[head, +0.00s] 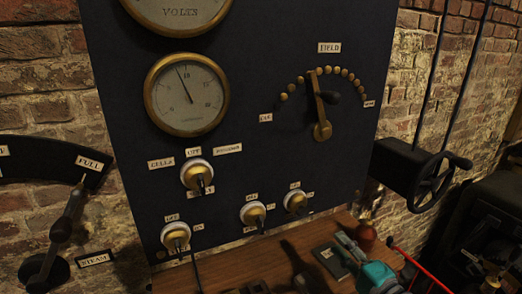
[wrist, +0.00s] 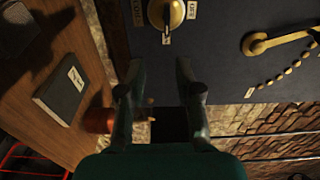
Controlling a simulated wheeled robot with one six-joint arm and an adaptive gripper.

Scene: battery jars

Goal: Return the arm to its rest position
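My gripper (head: 352,248) is at the lower right in the head view, in front of the wooden shelf, with its teal body low in the picture. In the wrist view its two dark fingers (wrist: 158,76) stand apart with nothing between them. The dark panel (wrist: 225,60) lies beyond the fingertips, and a brass switch (wrist: 166,12) shows above them. The gripper holds nothing that I can see. Most of my arm is outside the head view.
The wooden shelf (head: 225,277) bears a dark book (head: 330,260) and a copper-coloured pot (head: 366,236) close to my gripper. The panel (head: 250,110) carries gauges, switches and the field lever (head: 320,110). A handwheel (head: 432,182) juts out at right, and a steam lever (head: 62,228) at left.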

